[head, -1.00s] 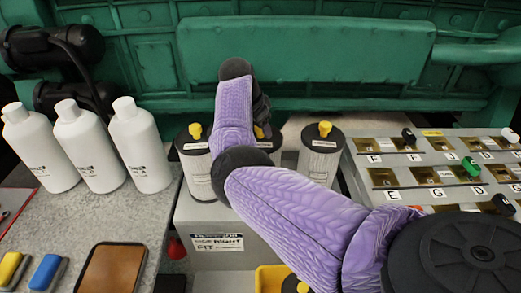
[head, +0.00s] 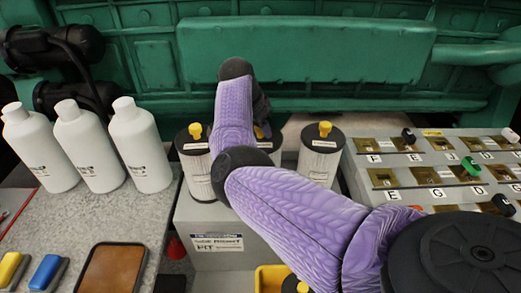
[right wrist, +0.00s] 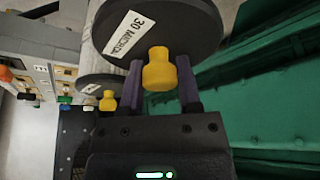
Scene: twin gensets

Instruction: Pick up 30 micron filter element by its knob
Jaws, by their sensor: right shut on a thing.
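The 30 micron filter element shows in the right wrist view as a pale cylinder with a black end cap (right wrist: 178,25), a white "30 MICRON" label and a yellow knob (right wrist: 160,70). My right gripper (right wrist: 160,78) has its two fingers on either side of this knob, shut on it. In the head view the middle filter element (head: 264,145) is mostly hidden behind my right arm, and the gripper there is largely hidden too. Similar filter elements stand to its left (head: 203,178) and right (head: 319,160), with yellow knobs on black caps. My left gripper is not in view.
The filters stand on a grey box (head: 225,220) with a label on its front. Three white bottles (head: 140,150) stand at left. A grey rack with lettered slots (head: 405,175) is at right. The green genset (head: 305,50) runs across the back.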

